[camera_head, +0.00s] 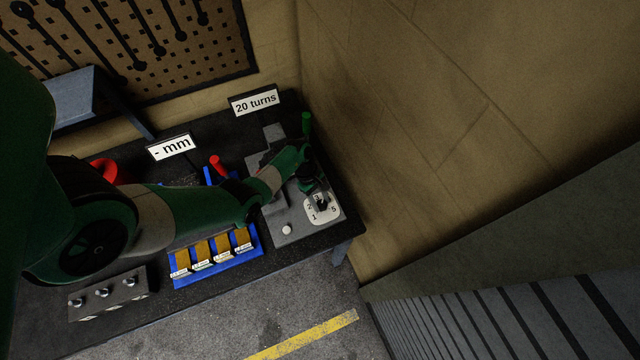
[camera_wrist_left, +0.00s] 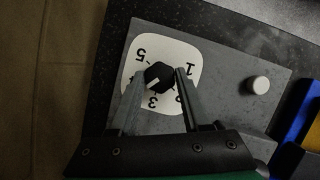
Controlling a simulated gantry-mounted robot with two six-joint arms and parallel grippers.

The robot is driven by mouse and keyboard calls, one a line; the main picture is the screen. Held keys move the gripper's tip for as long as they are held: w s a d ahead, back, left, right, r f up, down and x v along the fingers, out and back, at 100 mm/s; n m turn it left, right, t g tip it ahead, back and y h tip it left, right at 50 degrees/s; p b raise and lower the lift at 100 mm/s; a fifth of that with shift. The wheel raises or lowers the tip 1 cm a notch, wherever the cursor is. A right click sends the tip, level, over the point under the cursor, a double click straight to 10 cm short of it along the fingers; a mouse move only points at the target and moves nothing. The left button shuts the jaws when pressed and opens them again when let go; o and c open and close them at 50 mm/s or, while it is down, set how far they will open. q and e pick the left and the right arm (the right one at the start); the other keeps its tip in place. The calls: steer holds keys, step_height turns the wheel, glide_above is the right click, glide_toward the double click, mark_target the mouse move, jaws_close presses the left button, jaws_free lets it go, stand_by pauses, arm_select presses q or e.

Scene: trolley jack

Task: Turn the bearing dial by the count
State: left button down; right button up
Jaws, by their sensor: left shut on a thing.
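The bearing dial is a black knob (camera_wrist_left: 159,77) on a white numbered plate (camera_wrist_left: 192,62), set on a grey panel (camera_wrist_left: 226,72). In the head view the plate (camera_head: 332,213) is at the right end of the bench. My left gripper (camera_head: 318,194) reaches down over it. In the left wrist view my left gripper (camera_wrist_left: 161,80) has one finger on each side of the knob and is shut on it. The knob's pale mark points down-left in that view, near the 3. The figures 5, 1 and 3 show; a finger hides part of the plate. My right gripper is not in view.
A white button (camera_head: 287,230) sits on the panel beside the dial. Signs reading "20 turns" (camera_head: 255,102) and "- mm" (camera_head: 171,147) stand behind. A blue tray (camera_head: 218,268) with several labelled blocks and a grey block with knobs (camera_head: 108,294) lie left. A wall rises at right.

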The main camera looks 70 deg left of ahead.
arm_select(q)
steer(key=shift+w+m+g+b, duration=0.15)
steer(key=shift+m+g+b, duration=0.75)
steer(key=shift+m, duration=1.1)
steer(key=shift+c, duration=1.8)
jaws_free()
steer(key=p+v, duration=0.2)
steer(key=v, duration=0.9)
steer(key=shift+a+r, duration=0.2)
steer(key=shift+a, duration=0.15)
